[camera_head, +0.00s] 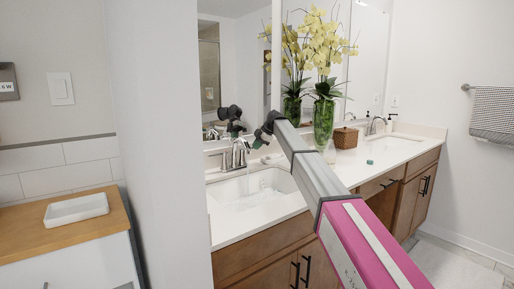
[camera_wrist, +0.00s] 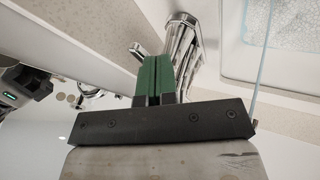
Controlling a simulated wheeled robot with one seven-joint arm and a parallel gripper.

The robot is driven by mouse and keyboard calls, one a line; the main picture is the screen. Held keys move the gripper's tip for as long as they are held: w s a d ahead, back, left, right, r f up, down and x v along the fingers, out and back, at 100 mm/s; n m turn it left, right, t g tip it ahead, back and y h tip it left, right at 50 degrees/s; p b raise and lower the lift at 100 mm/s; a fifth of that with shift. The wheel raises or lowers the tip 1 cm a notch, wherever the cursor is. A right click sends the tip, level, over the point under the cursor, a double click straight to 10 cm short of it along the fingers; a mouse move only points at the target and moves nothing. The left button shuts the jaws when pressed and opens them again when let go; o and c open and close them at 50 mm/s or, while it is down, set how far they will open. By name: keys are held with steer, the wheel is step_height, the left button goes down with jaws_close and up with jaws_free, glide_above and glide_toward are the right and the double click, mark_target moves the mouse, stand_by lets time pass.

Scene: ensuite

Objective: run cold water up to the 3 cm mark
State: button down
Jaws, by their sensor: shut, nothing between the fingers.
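The near sink basin (camera_head: 250,188) is set in the white counter, with a chrome faucet (camera_head: 238,152) at its back. Water lies in the basin, its surface rippled; it also shows in the wrist view (camera_wrist: 288,22). A thin bluish water stream (camera_wrist: 263,55) runs down at the right of the wrist view. My gripper, with green fingers (camera_wrist: 153,62), is shut and empty, close to the chrome faucet parts (camera_wrist: 182,38). Whether it touches them I cannot tell. In the head view my wrist hides part of the area right of the faucet. I cannot make out a 3 cm mark.
A glass vase (camera_head: 323,122) of yellow flowers and a brown woven box (camera_head: 345,138) stand behind my arm. A second basin (camera_head: 395,143) lies further right. The mirror (camera_head: 228,75) is close behind the faucet. A wall (camera_head: 165,150) bounds the left side.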

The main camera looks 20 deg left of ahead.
steer(key=shift+w+a, duration=0.15)
steer(key=shift+w, duration=0.15)
stand_by(0.4)
